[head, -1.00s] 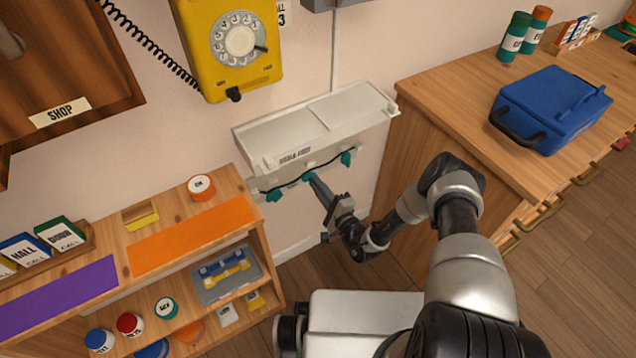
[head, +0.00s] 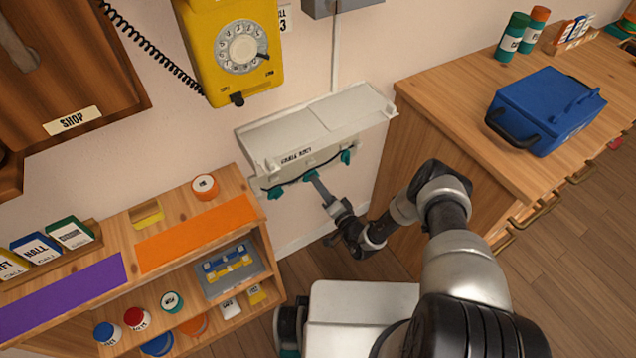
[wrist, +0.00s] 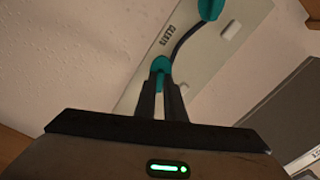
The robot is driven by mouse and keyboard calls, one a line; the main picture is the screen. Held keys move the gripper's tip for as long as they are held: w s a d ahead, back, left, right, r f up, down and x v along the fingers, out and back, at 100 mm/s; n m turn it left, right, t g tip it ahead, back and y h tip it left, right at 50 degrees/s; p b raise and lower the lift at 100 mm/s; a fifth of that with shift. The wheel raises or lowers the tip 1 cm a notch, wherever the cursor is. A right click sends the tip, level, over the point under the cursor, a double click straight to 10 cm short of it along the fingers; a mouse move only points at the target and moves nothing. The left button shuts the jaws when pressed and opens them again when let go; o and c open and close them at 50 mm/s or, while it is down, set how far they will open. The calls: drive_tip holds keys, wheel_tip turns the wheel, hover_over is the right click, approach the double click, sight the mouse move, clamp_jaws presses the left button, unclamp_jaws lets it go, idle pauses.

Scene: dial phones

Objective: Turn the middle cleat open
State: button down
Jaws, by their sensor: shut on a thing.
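A pale cable duct (head: 318,128) is fixed low on the wall, with a row of teal cleats along its front lower edge and a dark cable running between them. The middle cleat (head: 310,176) is at my gripper (head: 315,181), whose fingers reach up to it from below. In the wrist view, the narrow fingers of my gripper (wrist: 162,92) are closed on the teal middle cleat (wrist: 160,64). The right cleat (head: 346,157) and the left cleat (head: 275,193) are apart from the fingers.
A wooden shelf (head: 190,215) with jars and boxes stands at the left. A wooden counter (head: 450,110) with a blue case (head: 545,110) stands at the right, close to my arm. A yellow dial phone (head: 235,50) hangs above the duct.

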drive_tip(key=shift+n, duration=0.3)
drive_tip(key=c, duration=1.8)
unclamp_jaws()
drive_tip(key=shift+c, duration=0.2)
drive_tip(key=shift+d, duration=0.15)
